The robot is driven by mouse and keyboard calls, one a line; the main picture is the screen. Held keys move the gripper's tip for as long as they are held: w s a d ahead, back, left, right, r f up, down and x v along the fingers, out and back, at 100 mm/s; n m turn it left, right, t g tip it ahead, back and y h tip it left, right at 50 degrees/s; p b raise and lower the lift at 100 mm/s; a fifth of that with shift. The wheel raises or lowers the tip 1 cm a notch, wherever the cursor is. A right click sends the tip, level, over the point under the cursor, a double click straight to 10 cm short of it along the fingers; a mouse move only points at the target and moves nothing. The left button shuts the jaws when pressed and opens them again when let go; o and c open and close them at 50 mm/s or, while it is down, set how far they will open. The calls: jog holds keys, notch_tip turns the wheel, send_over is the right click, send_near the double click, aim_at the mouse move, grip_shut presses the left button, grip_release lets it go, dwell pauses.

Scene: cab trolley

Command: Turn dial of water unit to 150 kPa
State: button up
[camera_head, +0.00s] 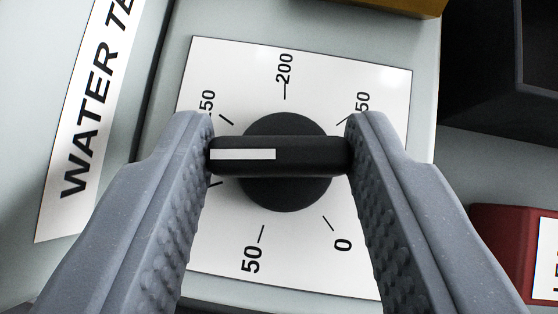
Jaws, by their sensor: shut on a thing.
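The black round dial (286,198) sits on a white scale plate (300,262) of the water unit. Its bar handle (312,155) lies almost level, with a white pointer stripe on its left half. The stripe points left, between the upper-left tick, whose label shows only "50" beside my finger, and a partly hidden tick below it. "200" is at the top, a part-hidden "50" at upper right, "50" at lower left and "0" at lower right. My gripper (280,150) is shut on the handle, one finger at each end. The left finger hides the label at left.
A white label reading "WATER TE" (88,125) is at left, cut off by the edge. A dark open box (500,75) is at upper right, a red block (500,250) at lower right, and a brown-yellow edge (390,5) at the top.

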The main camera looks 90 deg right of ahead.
jog(key=shift+w+m+g, duration=0.1)
jog(key=shift+m+g, duration=0.4)
jog(key=shift+m, duration=0.1)
jog(key=o, duration=1)
jog(key=p+v, duration=0.3)
jog(key=v, duration=1)
jog(key=shift+a+r, duration=0.25)
